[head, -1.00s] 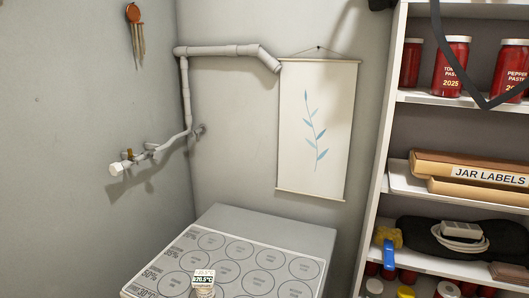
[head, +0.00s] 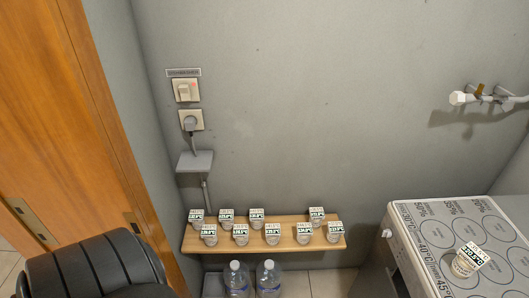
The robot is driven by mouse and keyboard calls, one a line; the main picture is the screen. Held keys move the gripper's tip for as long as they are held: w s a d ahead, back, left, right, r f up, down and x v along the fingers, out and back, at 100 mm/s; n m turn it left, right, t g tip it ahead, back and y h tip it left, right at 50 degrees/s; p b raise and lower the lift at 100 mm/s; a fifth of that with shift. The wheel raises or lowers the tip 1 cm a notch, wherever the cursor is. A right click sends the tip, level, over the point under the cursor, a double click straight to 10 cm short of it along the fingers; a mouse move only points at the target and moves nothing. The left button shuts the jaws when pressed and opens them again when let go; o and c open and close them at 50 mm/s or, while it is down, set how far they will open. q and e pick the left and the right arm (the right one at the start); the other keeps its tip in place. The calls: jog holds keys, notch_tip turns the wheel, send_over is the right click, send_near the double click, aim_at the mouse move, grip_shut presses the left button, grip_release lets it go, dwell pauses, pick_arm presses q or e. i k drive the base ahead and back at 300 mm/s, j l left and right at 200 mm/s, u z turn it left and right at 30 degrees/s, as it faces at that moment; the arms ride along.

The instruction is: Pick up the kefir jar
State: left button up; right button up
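Several small white jars with printed tags on top (head: 272,234) stand upright in two loose rows on a wooden wall shelf. One similar jar (head: 465,263) stands on the circle-marked top of a grey box at the lower right. The tags are too small to read surely, and I cannot tell which jar holds kefir. Neither of my grippers shows in the head view.
The wooden shelf (head: 192,244) is low on the grey wall, above two clear bottles (head: 238,278). The grey box (head: 412,238) is right of it. A socket and plug (head: 191,121) are above left. An orange wooden door (head: 60,110) is at the left.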

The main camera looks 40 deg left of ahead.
aim_at(316, 214)
jog(key=u, duration=0.95)
jog(key=i+j, duration=0.45)
jog(key=i+l+z, duration=0.05)
jog(key=i, duration=0.1)
